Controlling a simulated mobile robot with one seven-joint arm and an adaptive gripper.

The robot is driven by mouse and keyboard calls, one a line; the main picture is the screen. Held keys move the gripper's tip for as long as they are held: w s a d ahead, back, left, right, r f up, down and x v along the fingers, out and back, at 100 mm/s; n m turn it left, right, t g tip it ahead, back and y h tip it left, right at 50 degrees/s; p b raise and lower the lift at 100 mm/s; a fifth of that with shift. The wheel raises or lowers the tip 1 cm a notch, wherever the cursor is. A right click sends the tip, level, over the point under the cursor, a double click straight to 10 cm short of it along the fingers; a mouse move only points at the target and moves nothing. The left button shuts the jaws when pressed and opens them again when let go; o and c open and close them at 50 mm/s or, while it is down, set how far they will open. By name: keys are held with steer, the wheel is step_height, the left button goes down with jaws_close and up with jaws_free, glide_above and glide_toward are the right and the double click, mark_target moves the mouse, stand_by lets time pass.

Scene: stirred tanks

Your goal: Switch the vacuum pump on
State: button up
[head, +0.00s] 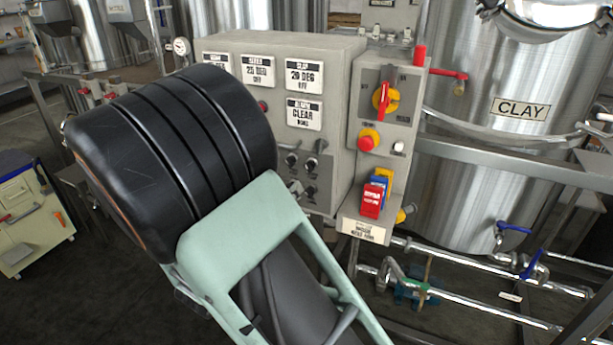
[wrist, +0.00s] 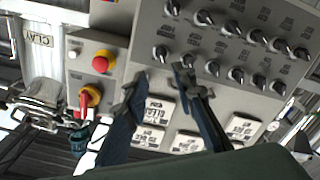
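The grey control panel (head: 340,150) stands in front of my arm in the head view, with label plates and a few black knobs showing. In the wrist view the panel (wrist: 140,45) appears turned over, with rows of black selector knobs (wrist: 212,68) and small labels too blurred to read. I cannot tell which knob is the vacuum pump's. My gripper (wrist: 158,75) is open, its two dark fingers apart in front of the panel with nothing visible between them. I cannot tell whether a fingertip touches a knob. The arm hides the gripper in the head view.
A red-handled rotary switch (head: 382,98) on yellow, a red mushroom button (head: 368,140) and red and blue tags (head: 372,195) are on the panel's right section. A steel CLAY tank (head: 480,180) stands right, with pipes (head: 480,300) below. A cream cabinet (head: 30,225) is at left.

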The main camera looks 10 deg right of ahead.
mark_target(307, 168)
steer(key=x, duration=1)
steer(key=shift+a+b, duration=0.1)
steer(key=shift+b, duration=0.3)
jaws_close()
